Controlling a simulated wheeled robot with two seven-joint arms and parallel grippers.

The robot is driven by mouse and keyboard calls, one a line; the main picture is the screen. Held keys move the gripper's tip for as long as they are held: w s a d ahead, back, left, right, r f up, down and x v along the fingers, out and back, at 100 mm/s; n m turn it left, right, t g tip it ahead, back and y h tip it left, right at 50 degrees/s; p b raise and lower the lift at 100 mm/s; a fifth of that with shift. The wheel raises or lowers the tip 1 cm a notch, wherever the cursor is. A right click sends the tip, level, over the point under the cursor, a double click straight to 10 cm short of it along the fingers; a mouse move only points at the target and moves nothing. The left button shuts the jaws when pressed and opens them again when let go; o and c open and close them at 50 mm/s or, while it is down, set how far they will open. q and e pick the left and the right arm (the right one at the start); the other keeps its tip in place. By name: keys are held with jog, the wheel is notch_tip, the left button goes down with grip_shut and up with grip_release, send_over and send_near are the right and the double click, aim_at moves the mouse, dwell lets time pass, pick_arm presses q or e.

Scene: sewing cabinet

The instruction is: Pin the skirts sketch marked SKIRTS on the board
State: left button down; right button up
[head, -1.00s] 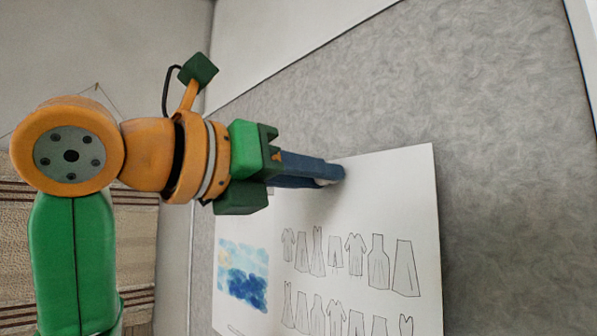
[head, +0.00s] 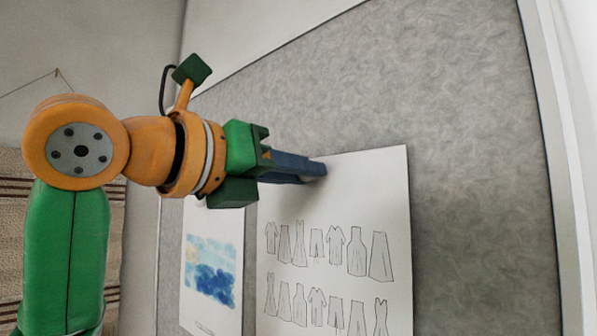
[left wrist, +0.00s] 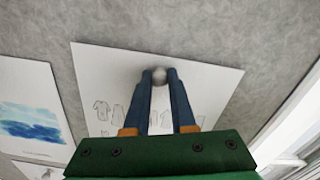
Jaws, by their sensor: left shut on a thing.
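A white sheet with rows of drawn garments (head: 385,185) lies against the grey board (head: 455,150); it also shows in the left wrist view (left wrist: 215,85). I cannot read any SKIRTS mark on it. My left gripper (head: 318,170) reaches in from the left, its blue fingers at the sheet's upper part. In the left wrist view, the fingers are shut on a small round whitish thing, perhaps a pin head (left wrist: 160,75), near the sheet's top edge. My right gripper is not in view.
A second sheet with a blue watercolour patch (head: 212,270) is on the board to the left, apart from the garment sheet. The board's pale frame (head: 550,150) runs down the right side. The board is bare above and right of the garment sheet.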

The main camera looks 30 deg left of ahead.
pick_arm(q)
jog(key=shift+w, duration=0.35)
dwell(0.5)
